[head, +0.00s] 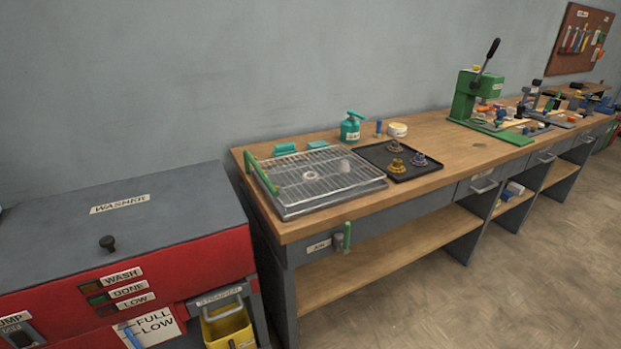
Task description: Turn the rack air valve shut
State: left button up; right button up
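The air valve (340,242) is on the front edge of the wooden bench, below the rack. Its green handle (347,236) stands upright. A small label (319,246), seeming to read AIR, is just left of it. The wire drying rack (325,176) sits on a grey tray on the bench top. It has a green bar at its left side, and a ring-shaped part and a pale part lie on or in it. Neither of my grippers shows in the head view.
The red and grey washer (165,215) stands left of the bench, with a yellow strainer bucket (229,328) at its front. A black tray (398,160) holds several small parts. A green press (476,97) stands farther right. The floor before the bench is clear.

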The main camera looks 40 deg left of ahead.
aim_at(344, 250)
jog(key=i+l+u, duration=0.15)
jog(key=i+u, duration=0.25)
jog(key=i+l+u, duration=0.2)
jog(key=u, duration=0.25)
jog(key=i+l+u, duration=0.25)
jog(key=u, duration=0.15)
jog(key=i+l+u, duration=0.15)
jog(key=l+u, duration=0.25)
jog(key=i+l+u, duration=0.15)
jog(key=l+u, duration=0.7)
jog(key=l, duration=0.15)
jog(key=l+u, duration=0.45)
